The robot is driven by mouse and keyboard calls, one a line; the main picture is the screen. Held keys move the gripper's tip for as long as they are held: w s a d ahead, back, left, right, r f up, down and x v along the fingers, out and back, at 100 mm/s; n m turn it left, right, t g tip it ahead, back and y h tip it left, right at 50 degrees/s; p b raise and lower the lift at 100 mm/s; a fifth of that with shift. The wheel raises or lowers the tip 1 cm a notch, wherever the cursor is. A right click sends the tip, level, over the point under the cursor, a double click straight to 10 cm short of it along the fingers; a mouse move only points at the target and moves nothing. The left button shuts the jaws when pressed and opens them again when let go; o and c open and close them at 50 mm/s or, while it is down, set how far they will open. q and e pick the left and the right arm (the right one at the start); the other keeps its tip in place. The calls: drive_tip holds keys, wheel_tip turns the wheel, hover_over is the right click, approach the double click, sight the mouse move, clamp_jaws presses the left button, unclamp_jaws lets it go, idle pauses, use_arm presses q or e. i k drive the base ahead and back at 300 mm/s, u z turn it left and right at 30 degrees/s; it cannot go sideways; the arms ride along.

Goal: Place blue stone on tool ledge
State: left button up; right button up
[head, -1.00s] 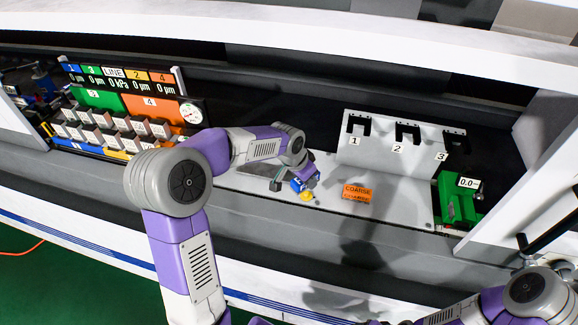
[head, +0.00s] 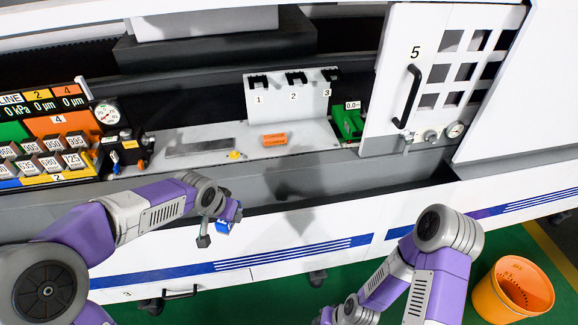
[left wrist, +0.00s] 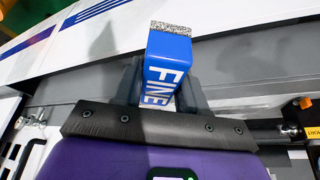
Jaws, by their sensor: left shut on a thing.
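The blue stone (left wrist: 168,66) is a blue block lettered FINE with a speckled grey end. In the left wrist view it sits between the two dark fingers of my left gripper (left wrist: 160,90), which is shut on it. In the head view the stone (head: 222,228) and my left gripper (head: 215,232) hang in front of the machine, over its white front panel. The light grey ledge (head: 205,160) lies behind them, apart from the stone. My right arm shows at the lower right; its fingers are out of the picture.
An orange COARSE block (head: 274,140) and a small yellow piece (head: 235,156) lie on the ledge. A white rack (head: 290,105) with hooks 1, 2, 3 and a green device (head: 347,122) stand behind. A numbered block panel (head: 45,150) is at left, an orange bin (head: 512,290) at lower right.

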sight(305, 140)
drive_tip(key=z, duration=0.95)
drive_tip(key=i, duration=1.25)
drive_tip(key=u, duration=0.3)
